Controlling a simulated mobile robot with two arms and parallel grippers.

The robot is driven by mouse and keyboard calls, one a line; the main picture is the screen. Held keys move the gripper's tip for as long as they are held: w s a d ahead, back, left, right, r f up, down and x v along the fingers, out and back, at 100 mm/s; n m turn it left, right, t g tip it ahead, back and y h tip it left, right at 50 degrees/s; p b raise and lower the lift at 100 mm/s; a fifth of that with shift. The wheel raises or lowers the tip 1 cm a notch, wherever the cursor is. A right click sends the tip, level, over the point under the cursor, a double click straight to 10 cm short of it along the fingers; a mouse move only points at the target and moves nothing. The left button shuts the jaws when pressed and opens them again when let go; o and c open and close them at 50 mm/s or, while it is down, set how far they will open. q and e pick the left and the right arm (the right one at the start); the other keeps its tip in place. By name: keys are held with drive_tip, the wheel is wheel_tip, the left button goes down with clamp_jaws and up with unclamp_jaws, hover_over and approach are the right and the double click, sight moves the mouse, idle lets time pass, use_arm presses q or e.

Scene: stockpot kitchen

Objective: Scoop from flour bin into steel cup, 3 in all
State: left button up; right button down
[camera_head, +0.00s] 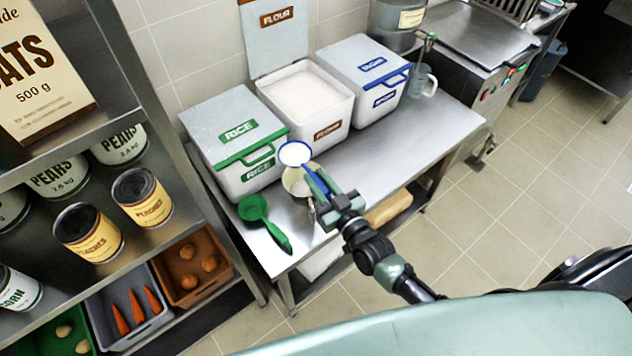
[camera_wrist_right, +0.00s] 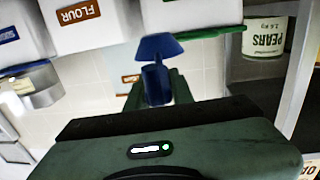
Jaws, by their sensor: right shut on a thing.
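My right gripper (camera_head: 322,190) is shut on the handle of a blue scoop (camera_head: 312,178), over the left part of the steel table. The scoop's round bowl has a blue rim and looks white inside, as if filled with flour. In the right wrist view the blue handle (camera_wrist_right: 155,82) sits between the fingers. The steel cup (camera_head: 298,184) is just below the bowl, partly hidden by scoop and gripper; its inside looks pale. The flour bin (camera_head: 332,117) stands open behind, lid up, with white flour inside. My left gripper is out of view.
The closed rice bin (camera_head: 225,125) and a closed blue-labelled bin (camera_head: 365,70) flank the flour bin. A green scoop (camera_head: 256,210) lies on the table (camera_head: 400,150) at front left. A clear jug (camera_head: 423,80) stands farther right. A shelf of cans (camera_head: 140,195) is at left.

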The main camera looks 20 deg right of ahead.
drive_tip(key=f+m+b, duration=0.1)
drive_tip(key=m+b, duration=0.1)
drive_tip(key=d+f+m+b, duration=0.1)
drive_tip(key=f+m+b, duration=0.1)
drive_tip(key=m+b, duration=0.1)
drive_tip(key=shift+w+f, duration=0.15)
drive_tip(key=shift+f, duration=0.05)
drive_tip(key=m+b, duration=0.1)
drive_tip(key=m, duration=0.1)
drive_tip(key=d+m+b, duration=0.1)
drive_tip(key=m+b, duration=0.1)
drive_tip(key=shift+w+d+r+m, duration=0.1)
drive_tip(key=shift+w+d+m, duration=0.05)
drive_tip(key=shift+m, duration=0.15)
drive_tip(key=shift+w+d+f+m+b, duration=0.3)
drive_tip(key=shift+d+m+b, duration=0.65)
drive_tip(key=shift+m, duration=1)
drive_tip(key=shift+w+d+f+m+b, duration=0.1)
drive_tip(key=shift+d+f+m+b, duration=0.4)
drive_tip(key=shift+m+b, duration=1.15)
drive_tip(key=shift+w+d+f+m+b, duration=0.25)
drive_tip(key=shift+d+m+b, duration=0.6)
drive_tip(key=shift+m, duration=1.35)
drive_tip(key=shift+s+a, duration=0.1)
